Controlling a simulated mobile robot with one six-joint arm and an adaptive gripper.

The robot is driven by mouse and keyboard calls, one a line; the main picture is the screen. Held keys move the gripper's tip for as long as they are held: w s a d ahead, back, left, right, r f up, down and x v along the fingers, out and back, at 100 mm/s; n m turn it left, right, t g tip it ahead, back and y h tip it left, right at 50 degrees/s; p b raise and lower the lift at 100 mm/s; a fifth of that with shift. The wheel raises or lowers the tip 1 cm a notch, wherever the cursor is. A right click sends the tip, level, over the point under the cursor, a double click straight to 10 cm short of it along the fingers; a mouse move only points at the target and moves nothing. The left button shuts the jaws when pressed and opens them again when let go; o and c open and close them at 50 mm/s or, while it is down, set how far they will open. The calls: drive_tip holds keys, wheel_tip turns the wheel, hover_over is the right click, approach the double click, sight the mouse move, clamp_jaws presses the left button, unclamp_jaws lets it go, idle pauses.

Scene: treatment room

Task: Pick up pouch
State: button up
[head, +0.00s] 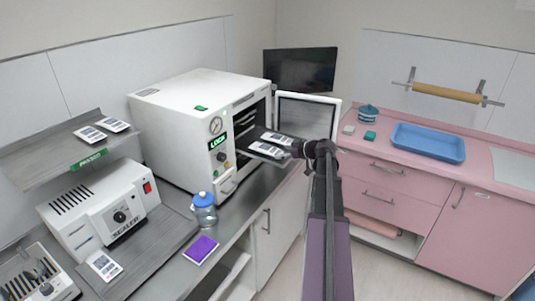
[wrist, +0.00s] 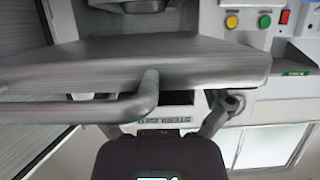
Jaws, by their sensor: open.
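Several white printed pouches are in the head view. Two pouches, a nearer one (head: 265,147) and a farther one (head: 279,138), lie on the grey tray (head: 250,145) that sticks out of the open steriliser. Two more, one (head: 115,125) and another (head: 90,134), lie on the shelf marked PASS. One pouch (head: 104,265) lies in front of the sealer. My gripper (head: 297,148) is open at the tray's right end; its fingertips are small and dark, and contact cannot be told.
The white steriliser (head: 175,125) has its door (head: 318,112) open, behind my arm. A blue-lidded jar (head: 204,212) and a purple pad (head: 201,249) stand near the counter's front edge. A blue tray (head: 428,142) lies on the pink counter. The floor between counters is clear.

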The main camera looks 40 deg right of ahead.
drive_tip(key=shift+x, duration=0.8)
drive_tip(key=c, duration=0.8)
